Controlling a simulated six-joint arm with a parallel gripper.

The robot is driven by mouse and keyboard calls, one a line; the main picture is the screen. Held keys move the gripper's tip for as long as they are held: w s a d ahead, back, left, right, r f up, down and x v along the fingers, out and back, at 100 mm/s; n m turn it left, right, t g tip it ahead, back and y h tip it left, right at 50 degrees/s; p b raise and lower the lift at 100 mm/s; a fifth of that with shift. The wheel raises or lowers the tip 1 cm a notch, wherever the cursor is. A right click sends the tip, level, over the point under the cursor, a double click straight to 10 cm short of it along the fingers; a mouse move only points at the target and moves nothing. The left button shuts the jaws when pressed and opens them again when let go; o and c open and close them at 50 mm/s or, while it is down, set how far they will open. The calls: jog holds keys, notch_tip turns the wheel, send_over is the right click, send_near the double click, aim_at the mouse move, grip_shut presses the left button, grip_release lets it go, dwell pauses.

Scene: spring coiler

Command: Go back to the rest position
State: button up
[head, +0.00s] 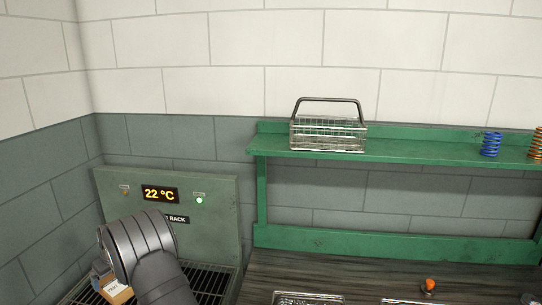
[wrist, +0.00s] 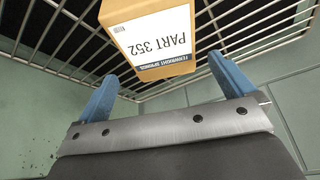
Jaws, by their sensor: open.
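My gripper (wrist: 162,70) is open, its two blue fingers spread apart in the wrist view. A cardboard box (wrist: 160,35) with a white label reading "PART 352" lies just beyond the fingertips, on a wire rack (wrist: 65,74). I cannot tell whether a finger touches it. In the head view, my dark arm covers much of the lower left. The box (head: 118,293) shows only partly beside it, on the rack (head: 210,280), and my gripper is mostly hidden.
Behind the rack stands a green-grey panel (head: 215,235) with a "22 °C" display and a lit green lamp. A wire basket (head: 328,135), a blue spring (head: 491,144) and an orange spring (head: 536,143) sit on the green shelf (head: 420,150). Metal trays stand on the dark bench (head: 370,275).

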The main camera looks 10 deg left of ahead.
jog(key=w+d+r, duration=0.2)
jog(key=d+r, duration=0.1)
jog(key=d, duration=0.3)
jog(key=w+d+r, duration=0.3)
jog(key=d+r, duration=0.1)
jog(key=d, duration=0.2)
jog(key=w+d+r, duration=0.1)
jog(key=w+d, duration=0.2)
jog(key=d, duration=1.3)
jog(key=w+d+r+m, duration=0.1)
jog(key=w+d, duration=0.2)
jog(key=d, duration=1.4)
jog(key=w+d+r, duration=0.1)
jog(key=w+d, duration=0.2)
jog(key=d, duration=1.4)
jog(key=shift+w+d+r+t, duration=0.15)
jog(key=shift+d+t, duration=0.05)
jog(key=shift+t, duration=0.1)
